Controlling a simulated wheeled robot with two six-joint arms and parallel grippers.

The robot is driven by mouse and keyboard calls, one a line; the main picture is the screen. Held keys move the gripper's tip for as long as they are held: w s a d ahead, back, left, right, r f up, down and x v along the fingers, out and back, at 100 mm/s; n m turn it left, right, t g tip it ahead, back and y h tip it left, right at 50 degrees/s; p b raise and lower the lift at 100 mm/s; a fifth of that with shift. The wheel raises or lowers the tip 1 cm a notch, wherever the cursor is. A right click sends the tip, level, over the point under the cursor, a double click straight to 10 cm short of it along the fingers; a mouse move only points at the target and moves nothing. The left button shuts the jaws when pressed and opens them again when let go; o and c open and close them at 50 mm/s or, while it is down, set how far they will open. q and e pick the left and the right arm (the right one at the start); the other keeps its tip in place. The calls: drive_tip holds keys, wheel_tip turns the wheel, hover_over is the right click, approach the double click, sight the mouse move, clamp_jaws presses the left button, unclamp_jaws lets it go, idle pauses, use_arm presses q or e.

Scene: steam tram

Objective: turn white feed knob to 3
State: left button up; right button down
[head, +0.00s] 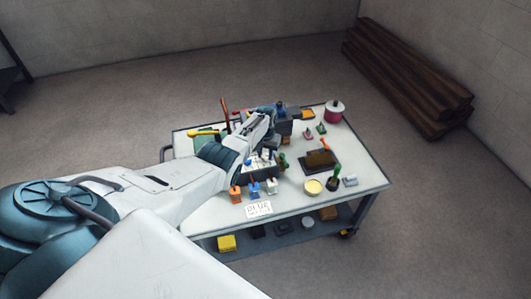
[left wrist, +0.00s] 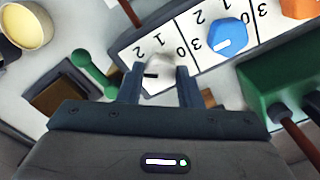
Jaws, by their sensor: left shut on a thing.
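The white feed knob (left wrist: 160,76) sits on a pale dial panel (left wrist: 172,53) in the left wrist view. My left gripper (left wrist: 158,92) is shut on it, one finger on each side. The knob's black mark points left in that view, toward the left finger. The numerals 0, 1 and 2 show around its upper side. No 3 shows by this knob, and the left finger covers part of the dial there. In the head view my left arm hides much of the panel. My right gripper is out of view.
A blue knob (left wrist: 228,36) and an orange knob (left wrist: 300,8) sit along the same panel. A green box (left wrist: 275,88) with a reddish rod is close on the right. A green dumbbell-shaped piece (left wrist: 93,73) and a cream bowl (head: 313,187) are near.

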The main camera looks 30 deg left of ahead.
use_arm(q)
drive_tip(key=n, duration=0.4)
drive_tip(key=shift+r, duration=0.1)
drive_tip(key=shift+n+p, duration=0.35)
drive_tip(key=shift+n, duration=1.15)
drive_tip(key=o, duration=1)
